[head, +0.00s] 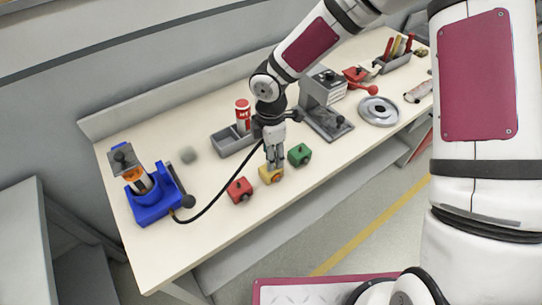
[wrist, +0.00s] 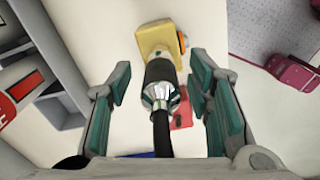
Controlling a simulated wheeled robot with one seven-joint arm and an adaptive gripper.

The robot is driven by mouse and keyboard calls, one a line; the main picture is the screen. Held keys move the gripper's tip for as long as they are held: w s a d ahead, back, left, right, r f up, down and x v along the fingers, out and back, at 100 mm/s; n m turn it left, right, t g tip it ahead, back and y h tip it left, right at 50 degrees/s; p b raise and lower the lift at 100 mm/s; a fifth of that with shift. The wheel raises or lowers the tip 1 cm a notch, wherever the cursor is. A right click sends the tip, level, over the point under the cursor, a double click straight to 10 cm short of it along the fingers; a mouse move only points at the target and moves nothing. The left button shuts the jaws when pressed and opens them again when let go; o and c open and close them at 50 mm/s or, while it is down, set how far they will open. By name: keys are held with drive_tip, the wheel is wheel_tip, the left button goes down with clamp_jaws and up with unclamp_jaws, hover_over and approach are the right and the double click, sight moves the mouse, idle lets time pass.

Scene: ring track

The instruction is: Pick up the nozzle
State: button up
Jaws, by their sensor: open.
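The nozzle appears to be the black cylinder with a silver collar (wrist: 161,80) in the wrist view, at the end of a black hose (wrist: 160,132). It lies between my gripper's fingers (wrist: 161,88), with a gap visible on both sides. My gripper is open. In the head view my gripper (head: 275,160) points down over the bench, just above or beside a yellow block (head: 270,174). The hose (head: 215,203) runs from a blue device (head: 153,207) up to my gripper; the nozzle itself is not clear there.
A red block (head: 239,190) and a green block (head: 299,154) sit close on either side. A grey bin (head: 229,142) with a red canister (head: 243,112) stands behind. A grey machine (head: 326,110) and a round disc (head: 378,111) stand to the right.

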drive_tip(key=shift+f, duration=1.05)
clamp_jaws()
drive_tip(key=shift+r, duration=0.1)
